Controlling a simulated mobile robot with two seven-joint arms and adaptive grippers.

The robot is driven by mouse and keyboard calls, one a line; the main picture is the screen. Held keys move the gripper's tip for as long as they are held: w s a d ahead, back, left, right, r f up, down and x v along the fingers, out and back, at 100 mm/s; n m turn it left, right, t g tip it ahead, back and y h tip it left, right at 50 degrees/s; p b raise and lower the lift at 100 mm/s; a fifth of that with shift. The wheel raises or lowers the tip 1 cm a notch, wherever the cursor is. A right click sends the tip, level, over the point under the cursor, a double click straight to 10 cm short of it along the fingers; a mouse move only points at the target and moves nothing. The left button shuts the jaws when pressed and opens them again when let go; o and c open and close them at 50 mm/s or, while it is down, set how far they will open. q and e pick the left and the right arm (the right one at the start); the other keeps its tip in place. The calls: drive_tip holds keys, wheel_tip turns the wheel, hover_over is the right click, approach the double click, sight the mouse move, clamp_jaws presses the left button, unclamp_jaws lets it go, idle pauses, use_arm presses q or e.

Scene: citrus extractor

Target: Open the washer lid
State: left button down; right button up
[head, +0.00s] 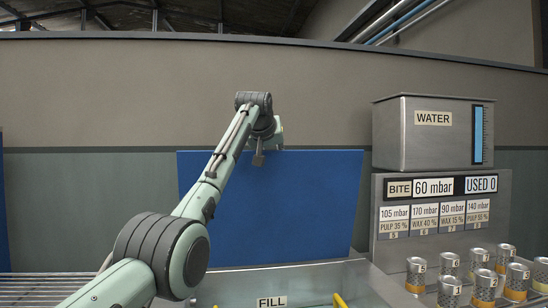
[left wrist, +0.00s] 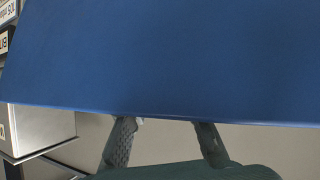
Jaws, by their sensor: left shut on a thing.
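The washer lid is a large flat blue panel (head: 275,215) standing roughly upright behind the washer's metal rim (head: 300,275) in the head view. It fills the upper part of the left wrist view (left wrist: 170,55). My left gripper (head: 258,158) is at the lid's top edge, left of its middle. In the left wrist view the two fingers of my left gripper (left wrist: 167,123) meet the lid's edge and are shut on it. The fingertips are partly hidden by the lid. My right gripper is in neither view.
A grey water tank (head: 430,150) stands above a display panel (head: 440,195) at the right. Several numbered cans (head: 485,290) stand at the lower right. A FILL label (head: 271,302) and yellow bars lie at the front. Metal rollers (head: 40,288) are at the lower left.

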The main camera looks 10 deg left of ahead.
use_arm(q)
drive_tip(key=shift+a+f, duration=0.3)
drive_tip(key=shift+f, duration=0.4)
drive_tip(key=c, duration=1.2)
unclamp_jaws()
drive_tip(key=shift+w+a, duration=0.1)
drive_tip(key=shift+r, duration=0.15)
drive_tip(key=v, duration=1.2)
drive_tip(key=shift+r, duration=0.1)
